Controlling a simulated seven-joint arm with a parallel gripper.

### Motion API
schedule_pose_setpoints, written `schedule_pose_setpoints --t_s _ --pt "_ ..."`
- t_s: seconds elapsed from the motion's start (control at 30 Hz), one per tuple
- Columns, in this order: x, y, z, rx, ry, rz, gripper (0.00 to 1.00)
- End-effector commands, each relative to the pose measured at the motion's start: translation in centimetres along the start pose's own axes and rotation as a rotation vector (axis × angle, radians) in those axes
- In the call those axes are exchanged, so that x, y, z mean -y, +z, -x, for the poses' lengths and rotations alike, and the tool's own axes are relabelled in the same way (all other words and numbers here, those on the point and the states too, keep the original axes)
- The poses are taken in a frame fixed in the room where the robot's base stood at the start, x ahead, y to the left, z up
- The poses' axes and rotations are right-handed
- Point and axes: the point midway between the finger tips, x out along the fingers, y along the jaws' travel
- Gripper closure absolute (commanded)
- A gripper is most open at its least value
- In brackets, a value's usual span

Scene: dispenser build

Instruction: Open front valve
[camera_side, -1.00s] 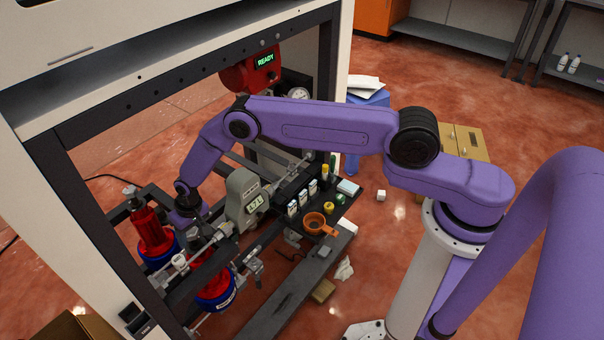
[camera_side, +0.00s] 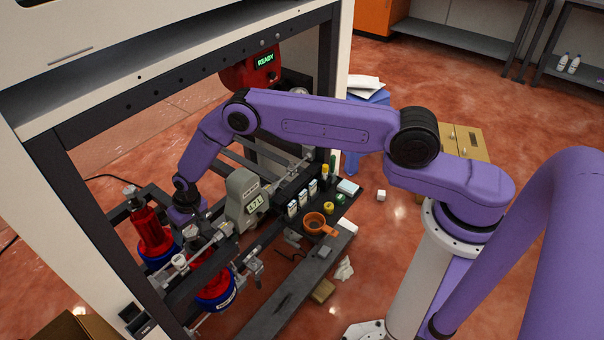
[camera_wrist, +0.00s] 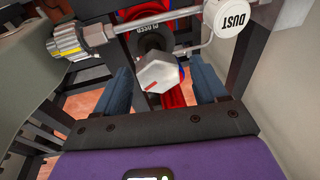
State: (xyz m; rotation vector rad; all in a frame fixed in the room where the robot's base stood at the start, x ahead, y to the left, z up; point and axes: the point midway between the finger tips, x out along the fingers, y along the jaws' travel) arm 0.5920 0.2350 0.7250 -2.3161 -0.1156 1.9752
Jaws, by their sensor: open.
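A silver hexagonal valve knob (camera_wrist: 158,75) sits between my gripper's two blue fingers in the wrist view. My gripper (camera_wrist: 160,86) is open, with a finger on either side of the knob; I cannot tell whether either touches it. In the side view my gripper (camera_side: 187,220) points down at the pipes above the front red cylinder (camera_side: 213,272). Its fingers are small and partly hidden there.
A grey meter (camera_side: 243,200) stands right of my gripper. A second red cylinder (camera_side: 150,228) stands at left. A dark frame post (camera_side: 95,215) is close by.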

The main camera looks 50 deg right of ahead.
Motion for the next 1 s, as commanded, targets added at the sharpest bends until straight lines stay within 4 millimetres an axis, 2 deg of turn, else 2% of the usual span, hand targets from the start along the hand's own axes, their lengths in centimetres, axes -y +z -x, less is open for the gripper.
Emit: schedule_pose_setpoints --t_s 0.7,1.0 --pt "0.6 -0.8 4.8 -0.001 -0.001 0.0 0.29" --pt "0.7 -0.8 5.4 0.0 0.0 0.0 0.29"
